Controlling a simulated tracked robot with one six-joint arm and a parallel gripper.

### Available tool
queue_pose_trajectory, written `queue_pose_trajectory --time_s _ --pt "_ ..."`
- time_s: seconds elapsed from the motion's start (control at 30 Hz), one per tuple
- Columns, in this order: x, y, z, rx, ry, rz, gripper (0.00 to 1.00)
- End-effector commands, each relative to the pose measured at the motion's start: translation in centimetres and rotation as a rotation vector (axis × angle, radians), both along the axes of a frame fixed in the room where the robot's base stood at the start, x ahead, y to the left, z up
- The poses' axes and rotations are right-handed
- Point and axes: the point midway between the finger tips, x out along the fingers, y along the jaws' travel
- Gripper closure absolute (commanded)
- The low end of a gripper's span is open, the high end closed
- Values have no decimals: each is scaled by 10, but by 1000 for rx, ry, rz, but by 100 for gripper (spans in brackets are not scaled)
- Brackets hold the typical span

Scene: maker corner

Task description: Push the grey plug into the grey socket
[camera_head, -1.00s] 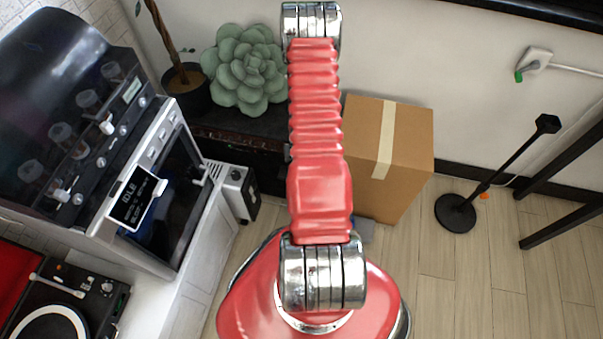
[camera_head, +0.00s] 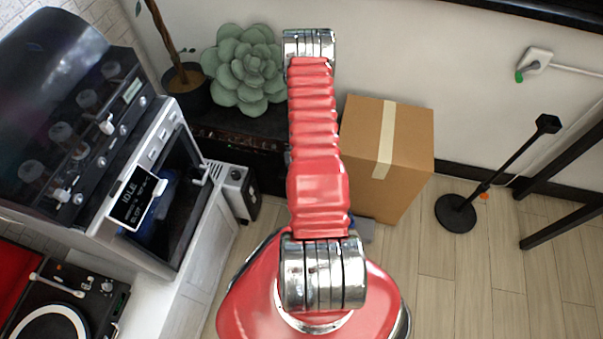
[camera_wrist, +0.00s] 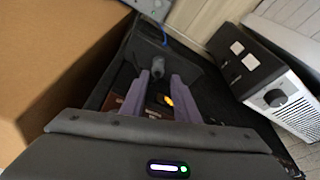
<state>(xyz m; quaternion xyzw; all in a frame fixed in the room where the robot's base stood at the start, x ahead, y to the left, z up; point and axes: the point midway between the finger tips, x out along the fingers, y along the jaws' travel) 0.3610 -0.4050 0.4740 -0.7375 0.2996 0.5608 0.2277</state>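My gripper (camera_wrist: 158,98) shows in the wrist view as two purple-grey fingers, apart with a gap between them. Beyond the fingertips, a small dark grey rounded piece (camera_wrist: 157,67) stands on a black surface. I cannot tell whether it is the grey plug or the grey socket, and it seems to lie between or just past the tips, with no clear contact. A small orange-yellow spot (camera_wrist: 168,100) shows low between the fingers. In the head view my red arm hides the gripper and the area below it. No plug and socket pair can be made out.
A cardboard box (camera_head: 405,155) stands close by, at left in the wrist view (camera_wrist: 50,60). A black and white unit with a knob (camera_wrist: 275,95) stands at right. A blue cable (camera_wrist: 164,35) lies at the top. A plant (camera_head: 245,70) is behind.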

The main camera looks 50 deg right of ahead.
Motion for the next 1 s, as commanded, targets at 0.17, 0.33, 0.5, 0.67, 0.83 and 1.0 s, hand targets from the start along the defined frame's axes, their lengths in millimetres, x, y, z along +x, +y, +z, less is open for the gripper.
queue_pose_trajectory --time_s 0.17,0.33,0.5,0.67,0.83,1.0 --pt "2 -2 -14 0 0 0 72" --pt "3 -3 -15 0 0 0 72" --pt "3 -3 -15 0 0 0 72" --pt "3 -4 -21 1 1 -1 72" --pt "6 -9 -36 1 1 -1 72" --pt "9 -14 -53 0 0 0 72"
